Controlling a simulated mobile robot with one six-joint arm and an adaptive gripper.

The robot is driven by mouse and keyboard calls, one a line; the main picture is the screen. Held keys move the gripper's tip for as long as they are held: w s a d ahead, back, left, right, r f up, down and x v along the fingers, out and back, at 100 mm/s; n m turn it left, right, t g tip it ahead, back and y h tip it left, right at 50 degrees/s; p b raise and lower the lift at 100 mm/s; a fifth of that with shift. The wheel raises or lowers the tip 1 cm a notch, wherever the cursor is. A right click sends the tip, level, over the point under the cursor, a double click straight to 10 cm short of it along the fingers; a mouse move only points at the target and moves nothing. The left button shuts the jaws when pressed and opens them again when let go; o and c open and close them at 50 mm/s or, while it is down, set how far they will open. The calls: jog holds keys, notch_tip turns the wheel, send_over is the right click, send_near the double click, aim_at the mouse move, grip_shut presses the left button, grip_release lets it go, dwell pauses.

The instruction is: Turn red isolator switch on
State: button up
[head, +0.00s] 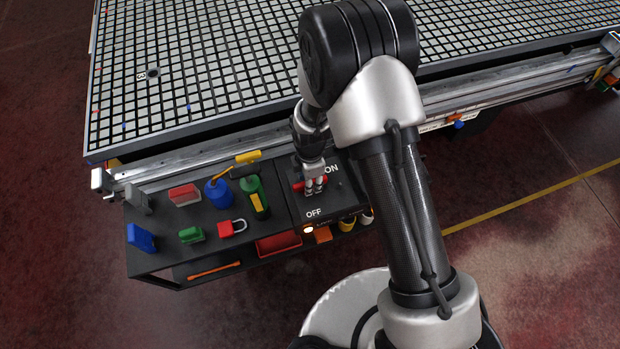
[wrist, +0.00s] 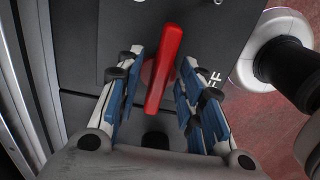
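The red isolator switch handle (head: 298,187) is on a dark panel (head: 345,195), with the ON label above right and the OFF label below. In the head view it lies roughly crosswise between the labels, partly hidden by my gripper (head: 314,188). In the wrist view the long red handle (wrist: 165,70) runs between the two blue-padded fingers of my gripper (wrist: 160,95). The fingers are open on either side of it, with gaps visible on both sides. The handle's lower end reaches between the fingers. Part of the OFF label shows at the right.
Left of the panel, a dark shelf top (head: 160,215) holds a blue block (head: 141,237), a red padlock (head: 232,227), a blue bottle (head: 216,193) and a green bottle (head: 251,190). The grid table (head: 200,90) with its metal rail stands close behind.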

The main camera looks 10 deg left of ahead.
notch_tip(320, 180, up, 12)
dwell(0.5)
dwell(0.4)
